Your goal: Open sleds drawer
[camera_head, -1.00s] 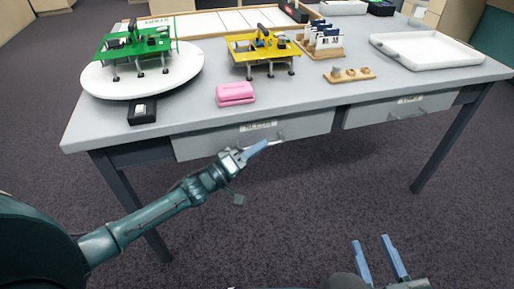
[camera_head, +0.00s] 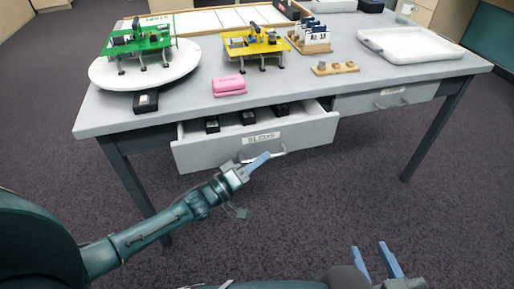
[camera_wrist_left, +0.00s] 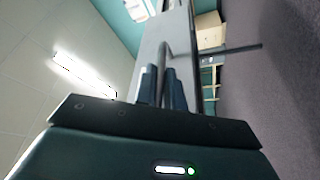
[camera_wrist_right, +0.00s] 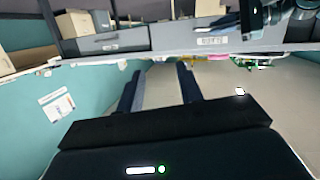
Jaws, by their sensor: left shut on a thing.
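The sleds drawer (camera_head: 213,153) under the table's left half stands partly open, its white label on the front. Several small black objects (camera_head: 248,117) lie inside it. Its metal handle (camera_head: 280,152) is on the front, by the label. My left gripper (camera_head: 259,162) is at this handle and shut on it; in the left wrist view its two fingers (camera_wrist_left: 167,90) close around the grey bar. My right gripper (camera_head: 376,262) is open and empty, low in front of the table and apart from it. Its spread fingers (camera_wrist_right: 159,85) also show in the right wrist view.
A second drawer (camera_head: 365,101) to the right is closed. On the grey tabletop (camera_head: 290,90) stand a round white board (camera_head: 105,78) with a green model (camera_head: 138,43), a yellow model (camera_head: 255,42), a pink block (camera_head: 229,85) and a white tray (camera_head: 405,48). The floor in front is clear.

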